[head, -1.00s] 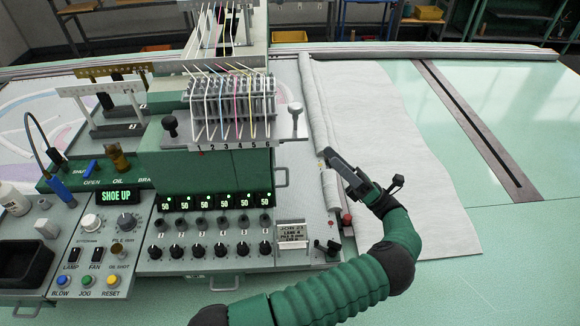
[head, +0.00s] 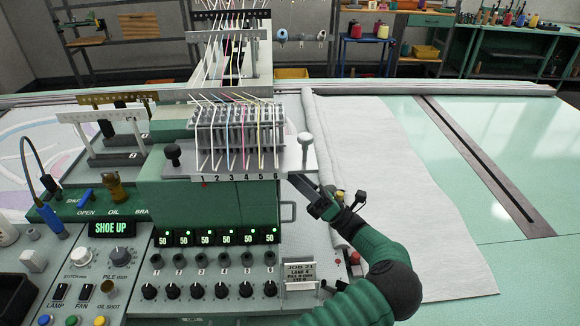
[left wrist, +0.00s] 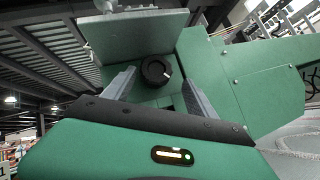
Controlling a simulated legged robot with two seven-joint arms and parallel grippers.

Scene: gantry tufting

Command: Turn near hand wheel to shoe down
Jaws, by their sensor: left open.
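A black round hand wheel (left wrist: 155,70) with a white mark shows in the left wrist view, under a grey plate (left wrist: 138,34) on the green machine head. My left gripper (head: 295,182) is at the right side of the machine head (head: 205,205). In the left wrist view its two grey fingers (left wrist: 160,86) are apart, either side of the wheel in the picture; contact cannot be told. The display (head: 112,229) reads SHOE UP. My right gripper is not in view.
A control panel with several dials (head: 197,291) is in front of the head. A grey plate carries a black knob (head: 173,153) and a pale knob (head: 304,142). Grey cloth (head: 390,190) lies at right; a dark slotted strip (head: 480,160) crosses the green table beyond it.

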